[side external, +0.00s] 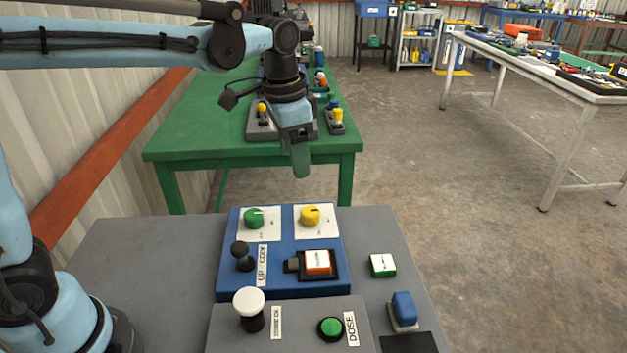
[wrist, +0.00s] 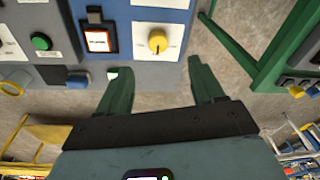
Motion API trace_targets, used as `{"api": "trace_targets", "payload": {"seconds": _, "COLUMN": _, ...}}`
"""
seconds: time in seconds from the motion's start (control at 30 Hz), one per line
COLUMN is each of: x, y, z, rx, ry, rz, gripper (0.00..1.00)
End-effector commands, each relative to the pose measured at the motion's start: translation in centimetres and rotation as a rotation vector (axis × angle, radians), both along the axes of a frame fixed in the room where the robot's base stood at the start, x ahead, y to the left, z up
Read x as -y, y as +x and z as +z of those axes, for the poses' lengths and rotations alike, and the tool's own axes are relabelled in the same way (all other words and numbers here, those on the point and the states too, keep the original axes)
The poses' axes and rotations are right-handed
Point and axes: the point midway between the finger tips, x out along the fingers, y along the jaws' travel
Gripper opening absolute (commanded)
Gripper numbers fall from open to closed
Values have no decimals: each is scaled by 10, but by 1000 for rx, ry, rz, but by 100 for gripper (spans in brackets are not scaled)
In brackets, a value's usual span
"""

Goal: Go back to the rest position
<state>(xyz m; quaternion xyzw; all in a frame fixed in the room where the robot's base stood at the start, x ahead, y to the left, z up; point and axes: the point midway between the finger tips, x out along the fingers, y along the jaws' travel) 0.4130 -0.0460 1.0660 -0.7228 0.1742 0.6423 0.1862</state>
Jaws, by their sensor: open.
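My gripper (side external: 300,160) hangs in the air beyond the far edge of the grey table (side external: 130,240), above and behind the blue control panel (side external: 282,284). In the wrist view my gripper (wrist: 157,80) has its two green fingers apart with nothing between them. The blue panel carries a green knob (side external: 254,218), a yellow knob (side external: 310,215), a black lever (side external: 241,256) and an orange-and-white rocker switch (side external: 317,262). The yellow knob also shows in the wrist view (wrist: 158,41), just beyond the fingertips and apart from them.
A grey panel with a white-topped lever (side external: 249,308) and green button (side external: 331,328) stands in front. A small green-and-white block (side external: 383,265) and a blue switch (side external: 404,309) sit at right. A green table (side external: 190,140) with several devices stands behind; a white table (side external: 560,80) is far right.

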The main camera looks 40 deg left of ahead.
Motion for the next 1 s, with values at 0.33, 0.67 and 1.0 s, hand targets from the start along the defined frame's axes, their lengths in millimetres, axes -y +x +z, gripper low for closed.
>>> {"api": "trace_targets", "payload": {"seconds": 0.33, "x": -26, "y": -65, "z": 1, "rx": 237, "ry": -65, "rz": 243, "gripper": 67}}
{"api": "trace_targets", "payload": {"seconds": 0.67, "x": -42, "y": -113, "z": -25, "rx": 434, "ry": -147, "rz": 438, "gripper": 67}}
{"api": "trace_targets", "payload": {"seconds": 1.0, "x": -46, "y": -123, "z": -36, "rx": 494, "ry": -177, "rz": 493, "gripper": 67}}
